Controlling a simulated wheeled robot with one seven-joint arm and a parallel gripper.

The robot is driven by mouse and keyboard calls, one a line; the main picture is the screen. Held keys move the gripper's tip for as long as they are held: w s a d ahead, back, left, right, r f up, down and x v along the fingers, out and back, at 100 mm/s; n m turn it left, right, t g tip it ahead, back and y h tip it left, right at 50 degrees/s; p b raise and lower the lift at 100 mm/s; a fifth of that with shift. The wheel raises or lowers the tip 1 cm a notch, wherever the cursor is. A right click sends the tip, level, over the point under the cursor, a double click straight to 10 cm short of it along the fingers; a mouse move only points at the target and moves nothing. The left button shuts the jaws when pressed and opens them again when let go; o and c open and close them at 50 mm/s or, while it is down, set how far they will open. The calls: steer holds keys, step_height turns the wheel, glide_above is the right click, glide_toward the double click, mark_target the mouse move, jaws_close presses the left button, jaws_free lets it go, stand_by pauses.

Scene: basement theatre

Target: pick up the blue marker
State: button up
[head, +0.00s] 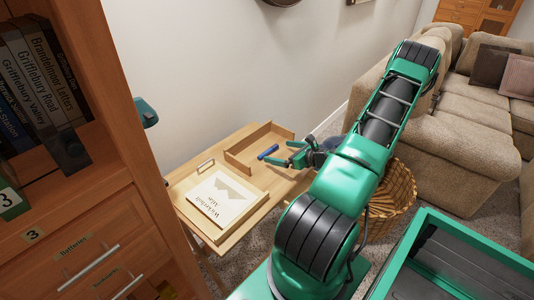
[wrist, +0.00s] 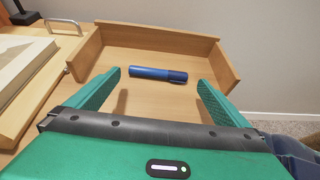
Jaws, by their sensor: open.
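The blue marker (head: 268,152) lies on its side inside a shallow wooden tray (head: 240,160) on the small wooden table. It also shows in the wrist view (wrist: 157,75), lying across the view on the tray's floor. My gripper (head: 284,155) is open, with its green fingers reaching over the tray's near open side. In the wrist view the fingertips (wrist: 158,80) stand to the left and right of the marker, with nothing between them touching it that I can see. The height of the fingers above the tray floor is hard to tell.
A book (head: 222,198) lies on the table (head: 184,187) near a metal handle (head: 206,166). A tall wooden cabinet (head: 140,150) stands at the left. A wicker basket (head: 402,195) and a beige sofa (head: 450,135) are at the right. The white wall (head: 230,60) is behind the table.

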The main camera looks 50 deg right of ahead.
mark_target(269, 150)
steer(key=shift+x, duration=3.05)
steer(key=shift+s+f, duration=0.1)
steer(key=c, duration=0.7)
